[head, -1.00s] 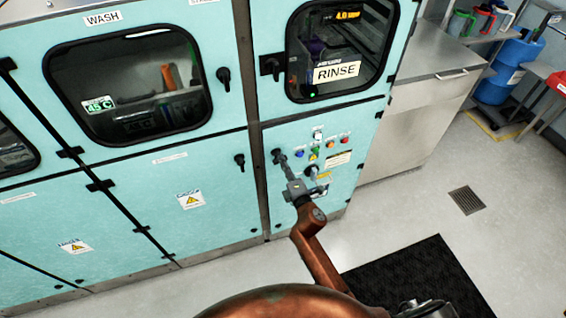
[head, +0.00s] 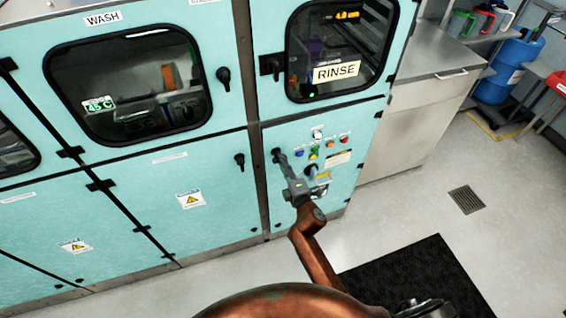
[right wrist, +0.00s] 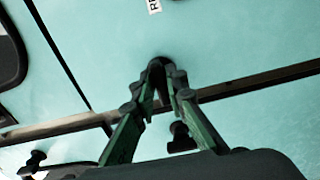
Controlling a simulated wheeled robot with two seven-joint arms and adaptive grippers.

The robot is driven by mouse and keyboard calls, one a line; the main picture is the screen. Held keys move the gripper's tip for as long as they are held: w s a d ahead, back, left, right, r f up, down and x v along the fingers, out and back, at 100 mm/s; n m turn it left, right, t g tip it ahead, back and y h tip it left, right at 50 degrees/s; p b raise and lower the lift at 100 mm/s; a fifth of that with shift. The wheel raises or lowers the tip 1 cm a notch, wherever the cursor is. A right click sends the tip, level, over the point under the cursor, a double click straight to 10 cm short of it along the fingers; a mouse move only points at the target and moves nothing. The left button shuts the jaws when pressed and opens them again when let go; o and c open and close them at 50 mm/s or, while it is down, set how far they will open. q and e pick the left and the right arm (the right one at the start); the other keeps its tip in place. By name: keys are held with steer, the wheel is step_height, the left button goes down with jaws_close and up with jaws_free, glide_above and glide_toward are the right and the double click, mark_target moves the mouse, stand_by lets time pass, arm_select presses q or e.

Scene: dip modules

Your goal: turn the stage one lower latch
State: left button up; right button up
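A black lower latch (head: 277,155) sits at the left edge of the teal panel below the RINSE window. My right gripper (head: 281,160) reaches it from below and right. In the right wrist view its green fingers (right wrist: 160,72) converge closely around a dark piece that looks like this latch; the tips partly hide it. Another black lower latch (head: 240,160), on the panel below the WASH window, stands free to the left; it also shows in the right wrist view (right wrist: 180,138). I cannot read which is labelled stage one. My left gripper is not in view.
Upper latches sit by the WASH window (head: 223,78) and the RINSE window (head: 272,68). Coloured buttons (head: 314,153) are close right of my gripper. A metal counter (head: 420,100) stands to the right. A black mat (head: 410,275) lies on otherwise open floor.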

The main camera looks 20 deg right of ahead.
steer(key=o, duration=0.4)
steer(key=shift+c, duration=0.2)
steer(key=s, duration=1.2)
steer(key=shift+d, duration=0.45)
steer(key=s+d+f+m+g, duration=0.2)
steer(key=s+f+m+g, duration=0.15)
steer(key=f, duration=1.05)
steer(key=s+d+f+m+g, duration=0.15)
steer(key=s+f, duration=0.35)
steer(key=f, duration=0.8)
steer(key=s+d+f+m+g, duration=0.25)
steer(key=s+f, duration=0.25)
steer(key=f, duration=0.9)
steer(key=s+d+f+m+g, duration=0.2)
steer(key=s+f, duration=0.5)
steer(key=s, duration=0.6)
steer(key=s+d+f+m+g+h, duration=0.1)
steer(key=s+f+m+g, duration=0.3)
steer(key=s+f, duration=0.4)
steer(key=s+d+f+m+g, duration=0.3)
steer(key=s+f, duration=0.4)
steer(key=s, duration=1.2)
steer(key=shift+s+d+f+m+g, duration=0.2)
steer(key=shift+s+m+g, duration=0.15)
steer(key=shift+s+g, duration=0.1)
